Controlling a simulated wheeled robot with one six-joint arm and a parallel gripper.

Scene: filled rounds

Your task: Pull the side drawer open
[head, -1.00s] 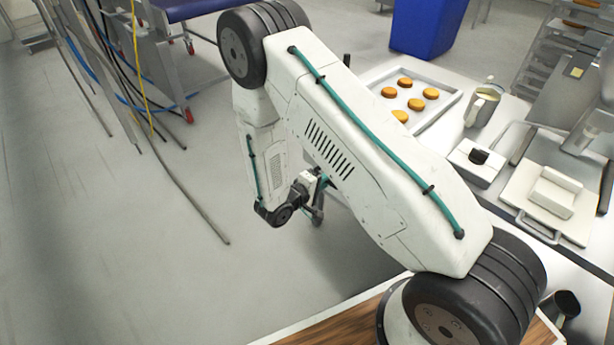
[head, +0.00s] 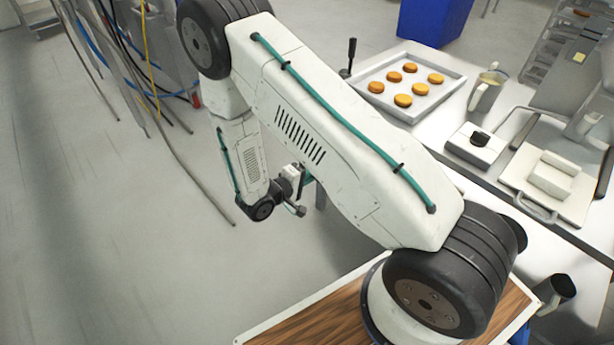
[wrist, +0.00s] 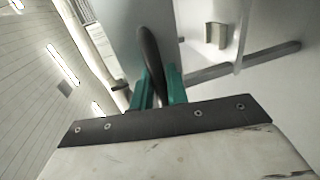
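In the wrist view, my gripper (wrist: 159,90) has its two teal fingers close on either side of a dark, slim handle (wrist: 149,50). It appears shut on this handle, though the contact is partly hidden. A pale grey panel (wrist: 118,22) lies behind the handle and looks like the drawer front. In the head view, my gripper (head: 299,207) is small, low beside the left end of the workbench. My arm hides the bench side and the drawer there, so how far the drawer stands out cannot be told.
On the workbench are a tray (head: 455,74) of several round orange-brown pieces, a metal jug (head: 484,94), a white box with a black knob (head: 463,150) and a pale board (head: 520,178). A blue bin (head: 432,20) stands behind.

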